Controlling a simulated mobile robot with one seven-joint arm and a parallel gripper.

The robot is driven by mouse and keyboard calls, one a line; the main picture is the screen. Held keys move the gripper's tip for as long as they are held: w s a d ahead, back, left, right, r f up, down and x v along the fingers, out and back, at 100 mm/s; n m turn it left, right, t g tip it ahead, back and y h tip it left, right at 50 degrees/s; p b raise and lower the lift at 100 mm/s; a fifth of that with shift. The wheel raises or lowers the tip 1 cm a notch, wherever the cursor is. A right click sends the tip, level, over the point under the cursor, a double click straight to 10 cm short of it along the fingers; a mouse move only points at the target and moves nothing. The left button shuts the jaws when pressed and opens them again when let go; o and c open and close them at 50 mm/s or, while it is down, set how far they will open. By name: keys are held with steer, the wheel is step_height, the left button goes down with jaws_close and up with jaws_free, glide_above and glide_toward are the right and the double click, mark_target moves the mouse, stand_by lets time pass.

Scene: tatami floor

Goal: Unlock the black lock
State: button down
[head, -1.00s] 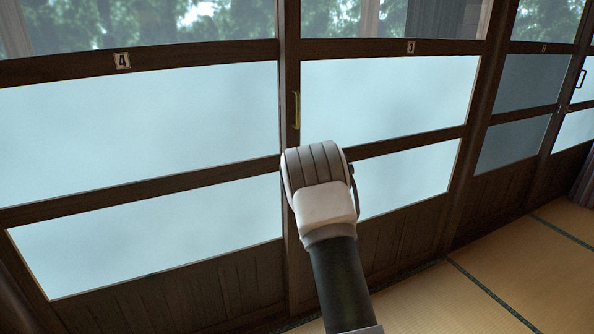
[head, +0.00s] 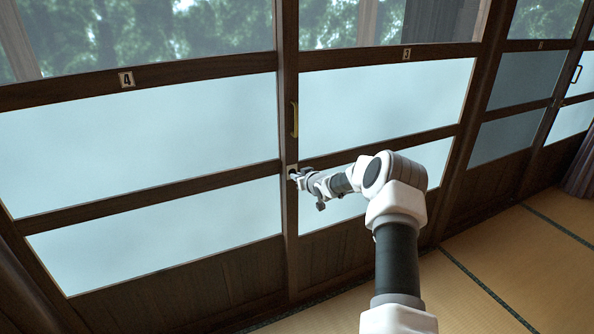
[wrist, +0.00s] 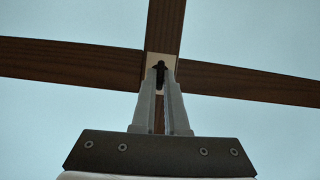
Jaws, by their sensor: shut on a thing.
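The black lock (wrist: 159,66) is a small dark piece on a pale plate (wrist: 151,72), where the door's upright post meets the crossbar. My gripper (wrist: 160,84) reaches up to it in the wrist view, with its two grey fingers close together and shut on the lock's dark part. In the head view my gripper (head: 295,177) is at the post between panels 4 and 3, just below the brass handle (head: 294,119). The fingertips hide part of the lock, and its turned position is hard to tell.
Sliding doors with frosted glass (head: 140,135) fill the wall, with number plates 4 (head: 126,79) and 3 (head: 406,54). Another dark handle (head: 577,74) is at the far right. Tatami floor (head: 510,270) lies clear at lower right.

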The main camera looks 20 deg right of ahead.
steer(key=shift+w+r+m, duration=0.1)
steer(key=shift+r+m, duration=0.05)
steer(key=shift+m, duration=0.15)
stand_by(0.4)
steer(key=c, duration=0.9)
jaws_free()
steer(key=shift+c, duration=0.2)
steer(key=p+v, duration=0.2)
steer(key=v, duration=1.5)
steer(key=shift+s+d, duration=0.25)
steer(key=shift+s, duration=0.05)
